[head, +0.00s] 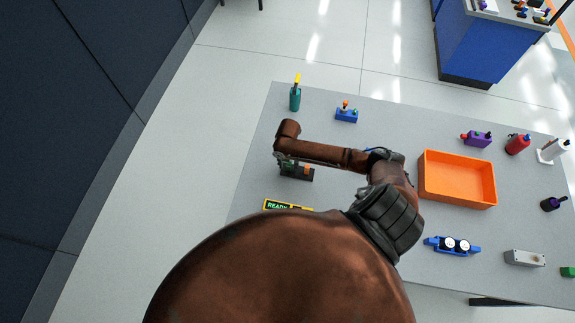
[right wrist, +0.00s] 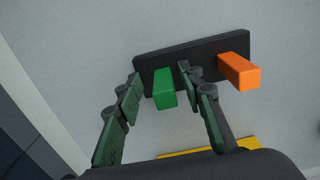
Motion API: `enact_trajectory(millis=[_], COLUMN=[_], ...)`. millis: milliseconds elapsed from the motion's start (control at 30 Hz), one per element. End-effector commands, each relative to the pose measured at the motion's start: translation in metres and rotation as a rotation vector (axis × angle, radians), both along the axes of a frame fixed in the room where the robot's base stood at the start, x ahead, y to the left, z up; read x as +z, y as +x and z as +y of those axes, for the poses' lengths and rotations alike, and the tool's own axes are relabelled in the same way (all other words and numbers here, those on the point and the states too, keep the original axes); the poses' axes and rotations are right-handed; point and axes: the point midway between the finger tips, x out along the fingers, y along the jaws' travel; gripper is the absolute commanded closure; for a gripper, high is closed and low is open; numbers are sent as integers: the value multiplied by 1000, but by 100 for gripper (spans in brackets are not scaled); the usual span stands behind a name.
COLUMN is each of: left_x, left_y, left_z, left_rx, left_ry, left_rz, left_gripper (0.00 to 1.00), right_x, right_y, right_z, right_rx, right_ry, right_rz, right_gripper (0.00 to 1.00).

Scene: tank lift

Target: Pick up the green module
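The green module (right wrist: 165,88) is a small green block on a black holder (right wrist: 207,58) in the right wrist view. An orange block (right wrist: 240,71) sits beside it on the same holder. My right gripper (right wrist: 160,76) is open, with one finger on each side of the green module; small gaps show between fingers and block. In the head view, the holder (head: 302,175) lies under my right gripper (head: 283,161), and the green module is hard to make out there. My left gripper is not in view.
On the grey table (head: 255,150), a yellow-edged READY sign (head: 285,206) lies near the holder. A blue block with pegs (head: 347,115) and a teal bottle (head: 295,99) stand behind. An orange tray (head: 457,204) and several items are at right.

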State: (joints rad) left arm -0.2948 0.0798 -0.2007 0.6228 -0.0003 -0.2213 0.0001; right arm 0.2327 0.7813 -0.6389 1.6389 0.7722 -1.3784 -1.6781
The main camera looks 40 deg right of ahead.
Motion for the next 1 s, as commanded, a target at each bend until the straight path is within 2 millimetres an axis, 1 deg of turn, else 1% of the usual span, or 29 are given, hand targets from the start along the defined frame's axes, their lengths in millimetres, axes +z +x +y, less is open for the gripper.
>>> enact_trajectory(millis=[167,200,333,533,600,700,1000], left_x=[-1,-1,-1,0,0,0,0], left_y=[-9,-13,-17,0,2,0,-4], left_z=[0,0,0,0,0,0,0], left_rx=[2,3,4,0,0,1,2], left_ry=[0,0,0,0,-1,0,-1], left_rz=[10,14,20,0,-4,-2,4], left_gripper=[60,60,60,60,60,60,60], right_x=[-1,-1,-1,-1,-1,-1,0], right_y=[-1,0,0,0,0,0,0], right_z=[0,0,1,1,1,1,0], right_rx=[0,1,2,2,2,2,1], right_ry=[0,0,0,0,0,0,0], right_rz=[1,1,1,1,1,1,1], right_gripper=[64,66,75,89,93,100,100])
